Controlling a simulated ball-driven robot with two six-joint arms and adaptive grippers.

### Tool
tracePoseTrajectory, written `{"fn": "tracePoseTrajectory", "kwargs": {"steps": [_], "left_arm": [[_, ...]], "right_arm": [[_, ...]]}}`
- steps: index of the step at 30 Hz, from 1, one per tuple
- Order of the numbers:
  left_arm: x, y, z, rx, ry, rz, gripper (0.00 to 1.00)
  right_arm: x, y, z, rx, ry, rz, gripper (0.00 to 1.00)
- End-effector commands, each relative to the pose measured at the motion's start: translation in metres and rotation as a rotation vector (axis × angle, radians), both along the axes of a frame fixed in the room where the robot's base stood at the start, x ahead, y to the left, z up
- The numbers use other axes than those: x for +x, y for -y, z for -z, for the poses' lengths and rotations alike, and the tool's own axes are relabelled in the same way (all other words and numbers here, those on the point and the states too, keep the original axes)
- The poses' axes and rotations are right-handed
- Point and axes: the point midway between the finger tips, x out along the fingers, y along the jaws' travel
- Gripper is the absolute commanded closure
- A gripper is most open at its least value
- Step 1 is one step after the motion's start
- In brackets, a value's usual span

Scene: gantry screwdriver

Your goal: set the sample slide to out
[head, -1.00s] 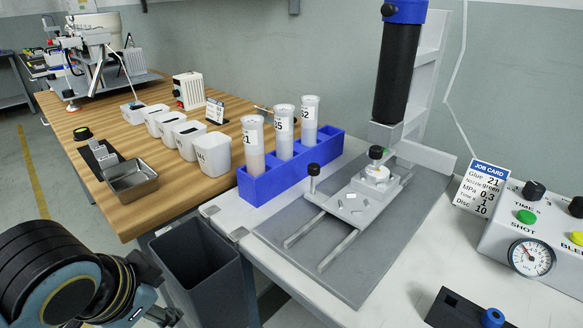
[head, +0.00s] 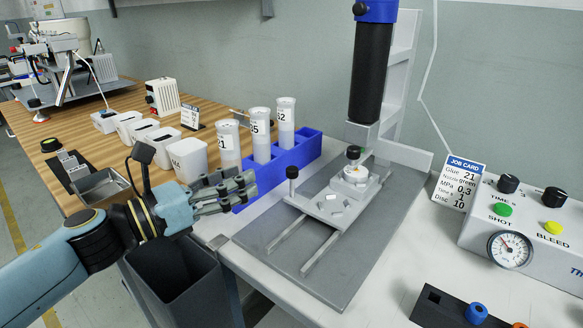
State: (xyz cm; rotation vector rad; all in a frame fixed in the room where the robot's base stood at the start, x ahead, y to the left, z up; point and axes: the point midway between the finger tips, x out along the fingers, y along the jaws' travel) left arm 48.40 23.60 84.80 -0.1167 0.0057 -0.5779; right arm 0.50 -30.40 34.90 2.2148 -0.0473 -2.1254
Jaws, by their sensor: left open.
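The sample slide (head: 326,208) is a pale grey plate on two rails (head: 321,252). It sits toward the back end of the rails, near the black cylinder (head: 368,72), and bare rail shows in front of it. A black-knobbed post (head: 292,173) stands at its left corner. A round white piece with a black knob (head: 353,153) is on its back part. My left gripper (head: 248,189) is open and empty, left of the post and apart from it, its fingers pointing right in front of the blue rack. My right gripper is not in view.
The blue rack (head: 290,163) with three labelled tubes is close behind my left gripper. A dark bin (head: 175,275) is below it. A control box (head: 535,225) and job card (head: 460,183) stand at the right. The grey base plate (head: 345,275) is clear in front.

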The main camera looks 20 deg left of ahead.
Motion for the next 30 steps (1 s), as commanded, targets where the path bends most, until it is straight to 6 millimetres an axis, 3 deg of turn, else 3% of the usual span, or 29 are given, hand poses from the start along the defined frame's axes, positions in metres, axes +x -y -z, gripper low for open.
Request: {"fn": "tracePoseTrajectory", "kwargs": {"steps": [7,21,30], "left_arm": [[0.005,0.017,0.008,0.112,0.047,0.086,0.55],[0.071,0.068,0.008,0.105,0.044,0.084,0.55],[0.08,0.075,0.009,0.107,0.043,0.084,0.55]], "right_arm": [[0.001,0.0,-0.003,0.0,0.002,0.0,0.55],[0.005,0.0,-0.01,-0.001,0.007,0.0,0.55],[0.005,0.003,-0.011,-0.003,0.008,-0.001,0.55]]}}
